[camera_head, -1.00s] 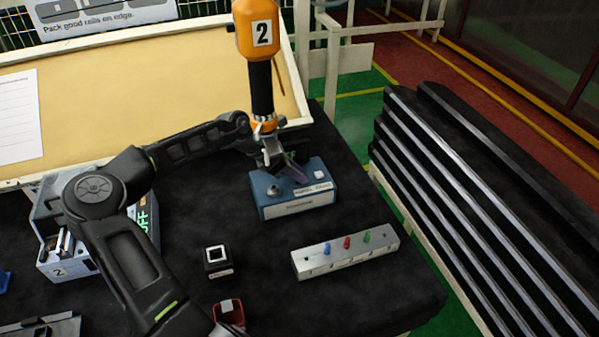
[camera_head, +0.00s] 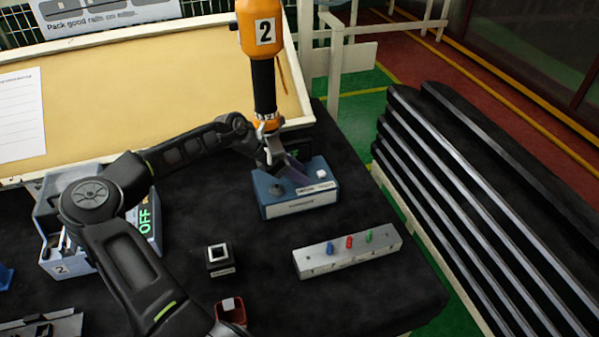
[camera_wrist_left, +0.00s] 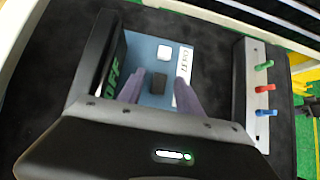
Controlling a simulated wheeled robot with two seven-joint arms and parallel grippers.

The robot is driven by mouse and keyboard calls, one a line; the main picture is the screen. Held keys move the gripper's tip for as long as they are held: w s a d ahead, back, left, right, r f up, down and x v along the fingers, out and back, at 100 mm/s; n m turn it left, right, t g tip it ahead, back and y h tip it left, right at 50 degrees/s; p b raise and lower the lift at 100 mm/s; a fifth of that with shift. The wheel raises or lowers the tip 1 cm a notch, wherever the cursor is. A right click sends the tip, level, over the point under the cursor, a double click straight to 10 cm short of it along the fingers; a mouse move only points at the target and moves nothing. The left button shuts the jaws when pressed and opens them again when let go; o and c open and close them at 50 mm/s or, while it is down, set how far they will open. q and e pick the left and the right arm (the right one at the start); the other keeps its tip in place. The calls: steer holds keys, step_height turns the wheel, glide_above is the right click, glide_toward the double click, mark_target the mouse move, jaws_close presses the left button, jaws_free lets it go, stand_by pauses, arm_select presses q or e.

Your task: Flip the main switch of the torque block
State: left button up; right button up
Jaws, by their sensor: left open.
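The torque block (camera_head: 300,208) is a blue box with a pale front label, on the black table in the head view. Its top has a dark switch (camera_head: 276,188), a white square button (camera_head: 321,173) and a label strip. My left gripper (camera_head: 283,163) is open over the block's top, its purple fingers pointing down. In the left wrist view the dark switch (camera_wrist_left: 158,86) shows between the two fingertips, with the white button (camera_wrist_left: 165,53) beyond. I cannot tell whether a finger touches the switch. A dark panel (camera_wrist_left: 110,65) with green OFF lettering stands left of the blue top there.
An orange tool (camera_head: 262,30) marked 2 hangs over the block's back edge, close to my gripper. A grey rail (camera_head: 347,256) with blue, red and green pegs lies in front. A small black box (camera_head: 220,261) and a grey unit with an OFF display (camera_head: 147,218) are to the left.

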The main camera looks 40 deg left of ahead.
arm_select(q)
steer(key=b+v, duration=0.1)
steer(key=v, duration=0.6)
steer(key=shift+s+r, duration=0.15)
steer(key=shift+r, duration=0.1)
steer(key=shift+f, duration=0.1)
